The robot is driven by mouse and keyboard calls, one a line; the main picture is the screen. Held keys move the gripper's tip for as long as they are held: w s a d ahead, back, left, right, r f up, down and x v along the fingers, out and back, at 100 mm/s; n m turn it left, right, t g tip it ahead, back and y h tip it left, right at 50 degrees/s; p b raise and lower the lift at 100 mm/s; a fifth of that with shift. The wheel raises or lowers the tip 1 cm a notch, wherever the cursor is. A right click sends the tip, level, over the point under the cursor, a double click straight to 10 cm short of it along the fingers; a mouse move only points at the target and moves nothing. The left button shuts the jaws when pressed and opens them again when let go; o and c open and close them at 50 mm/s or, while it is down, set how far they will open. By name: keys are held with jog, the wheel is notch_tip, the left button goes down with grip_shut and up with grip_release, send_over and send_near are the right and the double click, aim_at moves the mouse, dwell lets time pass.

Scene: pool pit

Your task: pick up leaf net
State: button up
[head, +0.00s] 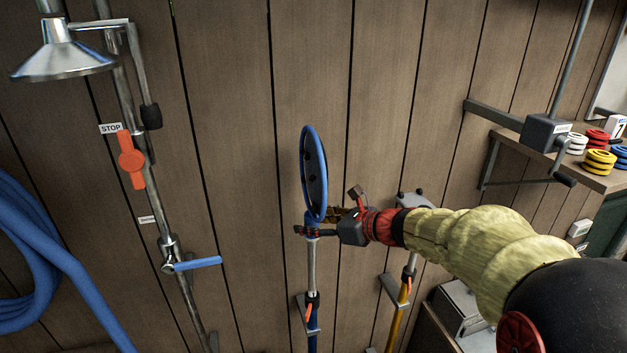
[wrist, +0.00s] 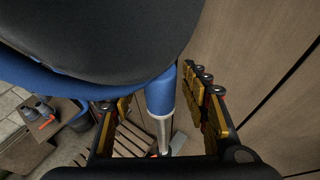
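The leaf net (head: 315,172) stands upright against the plank wall in the head view. It has a blue oval rim, a dark mesh and a silver-and-blue pole held by a wall clip (head: 309,312). My gripper (head: 326,221) is at the neck just below the hoop, reaching in from the right. In the wrist view the blue rim and dark net (wrist: 110,40) fill the top. The blue neck and silver pole run down between the fingers of my gripper (wrist: 162,108). The fingers are open, with gaps visible on both sides of the neck.
A yellow pole (head: 402,300) hangs right of the net. A shower pipe with an orange lever (head: 131,160) and a blue hose (head: 45,250) are at left. A shelf (head: 560,165) with coloured rings and a crank box (head: 545,133) juts out at right.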

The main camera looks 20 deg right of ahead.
aim_at(312, 190)
grip_shut()
dwell(0.5)
notch_tip(312, 190, up, 10)
jog(key=shift+r, duration=0.1)
dwell(0.5)
dwell(0.4)
